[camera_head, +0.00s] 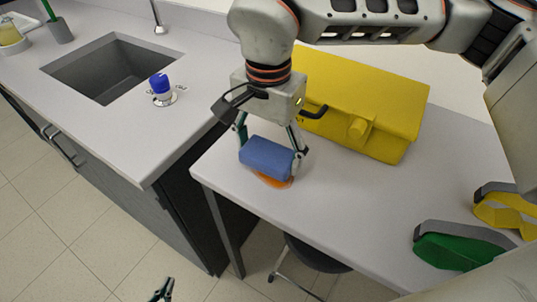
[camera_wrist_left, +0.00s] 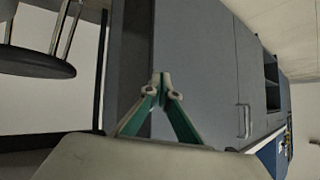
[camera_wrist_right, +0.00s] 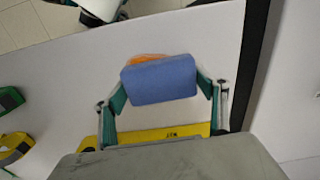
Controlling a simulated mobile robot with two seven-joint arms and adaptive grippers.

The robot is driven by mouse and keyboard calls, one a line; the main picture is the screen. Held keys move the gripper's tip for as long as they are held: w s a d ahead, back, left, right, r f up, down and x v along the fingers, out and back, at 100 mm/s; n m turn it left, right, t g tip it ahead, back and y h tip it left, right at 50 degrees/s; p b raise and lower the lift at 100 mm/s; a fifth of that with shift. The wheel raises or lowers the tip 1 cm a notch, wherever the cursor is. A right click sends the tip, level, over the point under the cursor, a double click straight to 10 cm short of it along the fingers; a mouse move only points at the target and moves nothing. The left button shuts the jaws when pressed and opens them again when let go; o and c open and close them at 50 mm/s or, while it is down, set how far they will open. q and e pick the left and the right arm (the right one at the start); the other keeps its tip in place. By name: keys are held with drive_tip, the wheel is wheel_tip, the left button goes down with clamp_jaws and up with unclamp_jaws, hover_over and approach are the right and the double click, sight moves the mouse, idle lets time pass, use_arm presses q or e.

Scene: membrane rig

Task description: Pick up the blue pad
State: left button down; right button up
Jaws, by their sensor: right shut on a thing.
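The blue pad (camera_head: 266,158) is a soft-looking block between the two fingers of my right gripper (camera_head: 269,151). The gripper is shut on it by its two ends. In the right wrist view the pad (camera_wrist_right: 160,80) spans the gap between the fingertips. It is over the near left part of the table, by an orange piece (camera_head: 274,182) that it partly hides. Whether it touches that piece I cannot tell. My left gripper (camera_head: 163,290) is low at the bottom edge of the head view. In the left wrist view its fingertips (camera_wrist_left: 160,76) meet, with nothing between them.
A yellow case (camera_head: 365,90) stands on the table (camera_head: 340,205) behind the right gripper. Green (camera_head: 455,250) and yellow (camera_head: 505,213) pieces with grey bands lie at the right. A counter with a sink (camera_head: 112,68) and a blue-topped fixture (camera_head: 160,88) stands left. A stool (camera_head: 318,255) is under the table.

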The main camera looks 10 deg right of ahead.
sight(268, 151)
wheel_tip(268, 151, up, 18)
drive_tip(key=p, duration=0.2)
